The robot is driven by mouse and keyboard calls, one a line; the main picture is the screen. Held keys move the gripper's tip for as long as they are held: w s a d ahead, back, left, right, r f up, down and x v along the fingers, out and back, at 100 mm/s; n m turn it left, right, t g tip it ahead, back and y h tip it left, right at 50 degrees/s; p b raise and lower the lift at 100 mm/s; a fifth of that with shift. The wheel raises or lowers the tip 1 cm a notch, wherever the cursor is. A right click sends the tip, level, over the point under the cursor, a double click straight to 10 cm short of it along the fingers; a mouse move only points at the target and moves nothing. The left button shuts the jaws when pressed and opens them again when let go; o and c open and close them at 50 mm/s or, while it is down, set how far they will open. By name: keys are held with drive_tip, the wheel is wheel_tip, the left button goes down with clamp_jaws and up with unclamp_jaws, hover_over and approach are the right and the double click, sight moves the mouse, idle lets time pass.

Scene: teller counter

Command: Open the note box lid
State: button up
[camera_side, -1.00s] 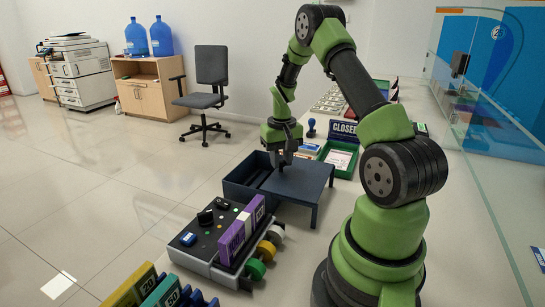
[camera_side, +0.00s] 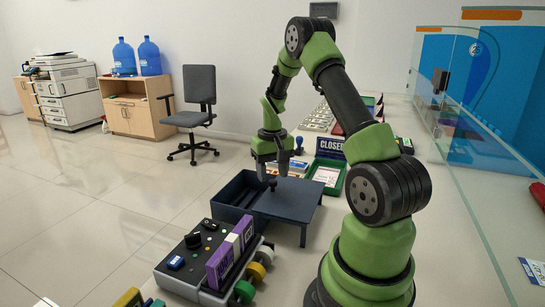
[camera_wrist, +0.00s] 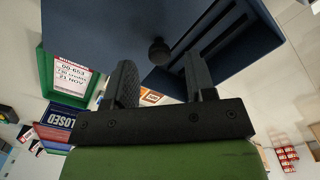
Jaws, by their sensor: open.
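The dark blue note box (camera_side: 226,209) stands on the counter in the side view. Its flat lid (camera_side: 292,199) lies shifted to the right, leaving the box's left part uncovered, with inner dividers showing. A small black knob (camera_side: 272,184) stands up from the lid. My gripper (camera_side: 272,174) is open just above the knob, pointing down. In the wrist view the lid (camera_wrist: 110,35) fills the upper middle, and the knob (camera_wrist: 159,50) appears between and beyond the open fingers of my gripper (camera_wrist: 161,80), with nothing held. The slotted box interior (camera_wrist: 222,35) shows at right.
A grey device (camera_side: 200,262) with purple note bundles (camera_side: 230,255) and coloured rolls stands in front of the box. A green tray (camera_side: 327,175) and CLOSED sign (camera_side: 331,149) sit behind it. A glass screen (camera_side: 475,190) runs along the right.

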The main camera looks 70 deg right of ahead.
wheel_tip(320, 180, up, 8)
drive_tip(key=shift+f, duration=0.1)
idle(0.4)
drive_tip(key=a+r+n+t, duration=0.2)
drive_tip(key=a+r+t, duration=0.1)
drive_tip(key=a+r, duration=0.9)
drive_tip(key=s+a+n+t+y, duration=0.1)
drive_tip(key=s+a+t, duration=0.1)
drive_tip(key=s+a, duration=0.3)
drive_tip(key=s+a+n+t+y, duration=0.1)
drive_tip(key=s+a, duration=0.4)
drive_tip(key=a, duration=0.5)
drive_tip(key=shift+a+r+n+t, duration=0.15)
drive_tip(key=shift+r+n+t, duration=0.05)
drive_tip(key=shift+n+t, duration=0.35)
